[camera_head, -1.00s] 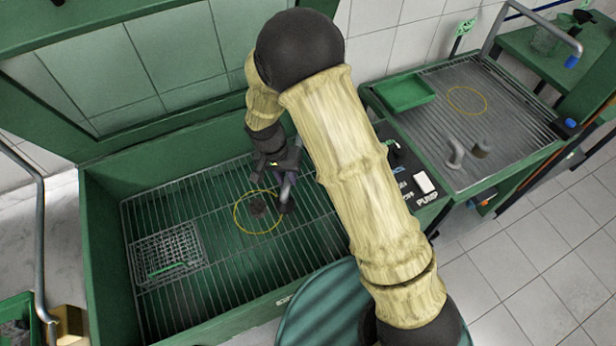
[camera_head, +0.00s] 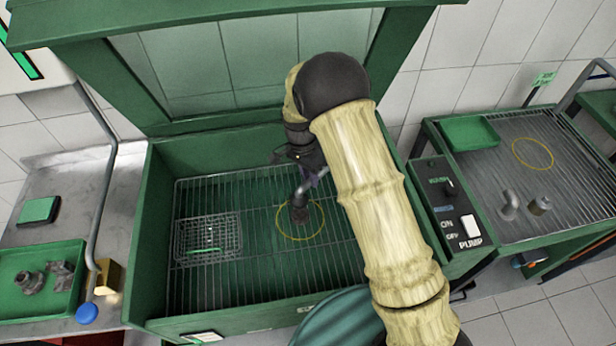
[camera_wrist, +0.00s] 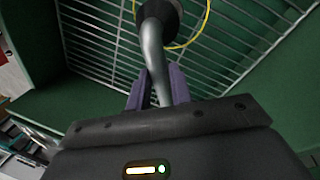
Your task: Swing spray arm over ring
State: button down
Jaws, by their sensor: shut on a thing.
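My gripper (camera_head: 304,170) is shut on a bent grey pipe (camera_head: 309,184) above the mesh of the middle green basin. In the wrist view the pipe (camera_wrist: 153,60) runs out between my purple fingers (camera_wrist: 158,85) to a dark wide end. The dark end (camera_head: 299,214) shows inside the yellow ring (camera_head: 279,228); I cannot tell whether it touches the mesh. The ring also shows partly in the wrist view (camera_wrist: 206,22). A long grey tube (camera_head: 108,180) with a blue end (camera_head: 87,313) hangs at the left, away from this ring.
A wire basket (camera_head: 208,238) sits on the mesh left of the ring. A pump switch panel (camera_head: 446,208) is at the right. The right grated table (camera_head: 560,150) bears another yellow ring (camera_head: 533,153), a green tray (camera_head: 470,132) and metal parts. A green tray (camera_head: 40,295) stands far left.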

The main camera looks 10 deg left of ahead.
jog(key=shift+w+a+r, duration=0.1)
jog(key=shift+w+a, duration=0.1)
jog(key=c, duration=1.3)
grip_release()
jog(key=shift+o, duration=0.2)
notch_tip(320, 180, up, 7)
jog(key=a+b, duration=0.1)
jog(key=shift+w+r, duration=0.15)
jog(key=shift+w, duration=0.3)
